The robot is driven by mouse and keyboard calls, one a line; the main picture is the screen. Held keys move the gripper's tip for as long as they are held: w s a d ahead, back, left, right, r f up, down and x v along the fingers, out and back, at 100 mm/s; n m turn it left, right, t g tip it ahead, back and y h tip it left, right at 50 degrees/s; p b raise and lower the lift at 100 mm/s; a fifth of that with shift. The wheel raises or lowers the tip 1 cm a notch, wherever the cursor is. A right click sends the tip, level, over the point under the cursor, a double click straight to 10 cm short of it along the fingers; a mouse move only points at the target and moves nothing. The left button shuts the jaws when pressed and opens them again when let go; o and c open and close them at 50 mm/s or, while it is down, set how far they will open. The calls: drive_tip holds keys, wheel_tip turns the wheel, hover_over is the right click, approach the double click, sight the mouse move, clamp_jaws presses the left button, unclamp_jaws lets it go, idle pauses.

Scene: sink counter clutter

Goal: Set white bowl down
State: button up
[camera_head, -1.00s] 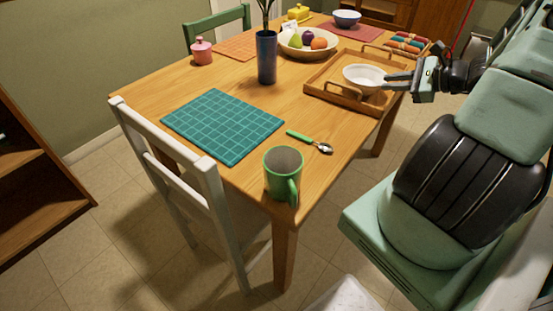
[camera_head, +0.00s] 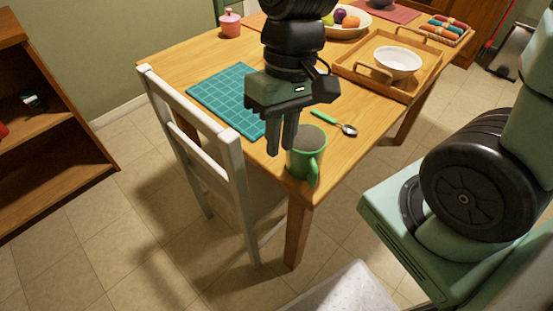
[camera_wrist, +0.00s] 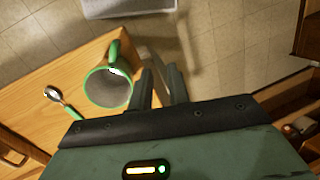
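The white bowl (camera_head: 397,62) sits upright inside the wooden tray (camera_head: 425,88) at the right side of the table, with nothing touching it. My gripper (camera_head: 280,148) is well away from the bowl, at the table's near side, pointing down. Its two fingers have a gap between them and hold nothing, which also shows in the wrist view (camera_wrist: 161,88). The green mug (camera_head: 306,152) stands upright at the near corner, just right of the fingers in the head view. In the wrist view the mug (camera_wrist: 109,88) is left of the fingers. The bowl is out of the wrist view.
A spoon with a green handle (camera_head: 325,117) lies behind the mug. A teal grid mat (camera_head: 222,92) lies at left, partly hidden by my arm. A white chair (camera_head: 190,115) stands against the table's left side. A fruit bowl (camera_head: 345,32) and pink jar (camera_head: 230,24) are farther back.

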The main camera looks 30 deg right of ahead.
drive_tip(key=s+a+r+n+t+h, duration=0.1)
drive_tip(key=s+a+n, duration=0.2)
drive_tip(key=s+n, duration=0.2)
drive_tip(key=shift+a+n+t+h, duration=0.3)
drive_tip(key=shift+a+n+t, duration=0.1)
drive_tip(key=shift+n, duration=0.1)
drive_tip(key=shift+s+r, duration=0.1)
